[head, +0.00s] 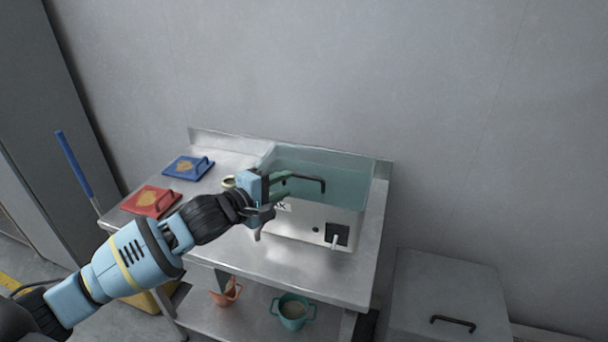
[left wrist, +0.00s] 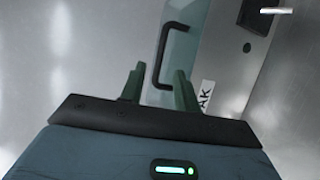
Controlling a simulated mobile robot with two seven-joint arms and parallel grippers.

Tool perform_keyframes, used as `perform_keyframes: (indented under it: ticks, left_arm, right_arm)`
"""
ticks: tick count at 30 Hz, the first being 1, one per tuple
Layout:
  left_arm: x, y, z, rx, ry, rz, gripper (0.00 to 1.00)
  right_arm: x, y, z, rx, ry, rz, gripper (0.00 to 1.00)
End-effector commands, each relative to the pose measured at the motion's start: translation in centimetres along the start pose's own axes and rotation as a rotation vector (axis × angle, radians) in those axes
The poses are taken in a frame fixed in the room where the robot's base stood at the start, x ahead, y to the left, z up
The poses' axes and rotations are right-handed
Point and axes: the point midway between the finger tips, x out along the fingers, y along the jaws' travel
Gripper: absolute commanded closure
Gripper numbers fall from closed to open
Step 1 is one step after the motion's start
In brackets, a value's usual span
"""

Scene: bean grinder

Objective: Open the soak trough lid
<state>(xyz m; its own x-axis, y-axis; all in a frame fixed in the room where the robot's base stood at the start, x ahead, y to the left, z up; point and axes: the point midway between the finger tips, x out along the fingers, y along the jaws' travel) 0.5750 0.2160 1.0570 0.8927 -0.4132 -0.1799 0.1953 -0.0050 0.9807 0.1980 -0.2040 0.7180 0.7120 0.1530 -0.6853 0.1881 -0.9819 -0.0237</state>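The soak trough (head: 292,232) is a pale metal box at the right of the steel table; part of its label shows in the left wrist view (left wrist: 207,97). Its see-through teal lid (head: 343,188) appears to lie closed over it. A dark bar handle (head: 322,181) is on the lid; it also shows in the left wrist view (left wrist: 162,54). My left gripper (head: 283,187) is at the left end of the handle. In the left wrist view its green fingers (left wrist: 160,90) are apart, with the handle's near end between them. I cannot tell whether they touch. My right gripper is out of view.
A teal cup (head: 292,312) and an orange jug (head: 226,292) stand on the lower shelf. A grey handled bin (head: 447,292) stands at right. The wall is close behind.

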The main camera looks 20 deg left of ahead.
Motion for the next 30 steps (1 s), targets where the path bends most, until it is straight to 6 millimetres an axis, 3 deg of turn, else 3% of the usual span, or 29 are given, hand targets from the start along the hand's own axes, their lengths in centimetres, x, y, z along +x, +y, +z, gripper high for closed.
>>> perform_keyframes:
  ticks: [15, 28, 30]
  left_arm:
    - [6.5, 0.1, 0.0, 0.001, 0.0, 0.002, 0.68]
    - [7.4, 0.1, 0.1, 0.002, 0.0, 0.002, 0.68]
    - [7.4, 0.1, 0.1, 0.002, 0.0, 0.002, 0.75]
  right_arm:
    - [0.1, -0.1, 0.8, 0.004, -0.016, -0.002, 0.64]
    - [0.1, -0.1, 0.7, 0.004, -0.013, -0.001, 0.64]
    - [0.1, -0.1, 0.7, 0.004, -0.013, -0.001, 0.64]
